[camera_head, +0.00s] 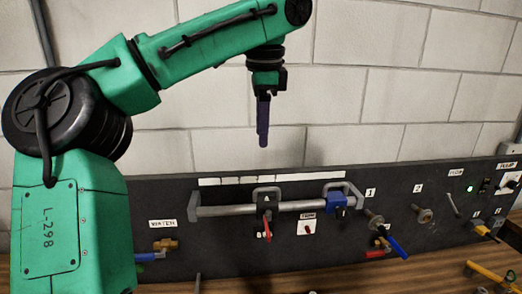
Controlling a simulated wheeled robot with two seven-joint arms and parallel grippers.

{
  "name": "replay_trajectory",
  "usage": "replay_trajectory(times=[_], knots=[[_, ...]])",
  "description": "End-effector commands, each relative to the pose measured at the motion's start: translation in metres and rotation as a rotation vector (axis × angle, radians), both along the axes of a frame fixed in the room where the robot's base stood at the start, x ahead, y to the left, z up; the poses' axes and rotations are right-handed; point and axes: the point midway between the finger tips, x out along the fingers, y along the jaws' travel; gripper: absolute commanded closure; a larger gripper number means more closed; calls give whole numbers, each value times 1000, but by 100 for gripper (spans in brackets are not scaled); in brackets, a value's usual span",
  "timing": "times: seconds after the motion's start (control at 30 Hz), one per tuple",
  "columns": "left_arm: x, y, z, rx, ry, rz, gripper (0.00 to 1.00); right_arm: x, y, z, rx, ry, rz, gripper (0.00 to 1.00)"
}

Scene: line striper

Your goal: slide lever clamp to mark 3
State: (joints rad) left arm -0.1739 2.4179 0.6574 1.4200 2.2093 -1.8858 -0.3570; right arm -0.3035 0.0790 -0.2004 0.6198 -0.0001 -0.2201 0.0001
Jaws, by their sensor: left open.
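My left gripper (263,122) hangs from the green arm with its purple fingers pointing down. It is open and empty, in front of the wall and above the panel as seen in the picture. On the dark panel (225,258) a grey rail (230,210) runs from left to right. A red lever (266,223) hangs at its middle left, and a blue block (337,205) sits near its right end. I cannot tell for sure which is the lever clamp. A white strip (278,179) lies above the rail; its marks are too small to read. My right gripper is not in view.
A valve by the WATER label (163,224) is at left. A small red knob (307,230) is below the rail. Red and blue handles (397,246), a second fitting (424,215) and switches (485,186) are at right. A yellow tool (490,274) lies on the wooden bench.

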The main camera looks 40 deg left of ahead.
Motion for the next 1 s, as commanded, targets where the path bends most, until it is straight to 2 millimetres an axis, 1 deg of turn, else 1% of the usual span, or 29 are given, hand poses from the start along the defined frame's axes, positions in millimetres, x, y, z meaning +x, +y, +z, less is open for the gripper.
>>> replay_trajectory(times=[0.17,0.33,0.5,0.6,0.73,0.93,0.97,1.0], knots=[[3,4,-30,-3,4,-2,55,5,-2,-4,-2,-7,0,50],[9,11,-74,-2,5,-2,55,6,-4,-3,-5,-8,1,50],[14,17,-115,-3,4,-3,55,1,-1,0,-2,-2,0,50],[17,20,-131,-1,4,-1,55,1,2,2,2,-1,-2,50],[18,21,-141,-1,1,-1,55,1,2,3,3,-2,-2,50],[18,21,-142,-1,1,-1,55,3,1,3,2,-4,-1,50],[18,21,-142,-1,1,-1,59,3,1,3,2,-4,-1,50],[18,21,-142,-1,1,-1,74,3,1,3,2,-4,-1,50]])
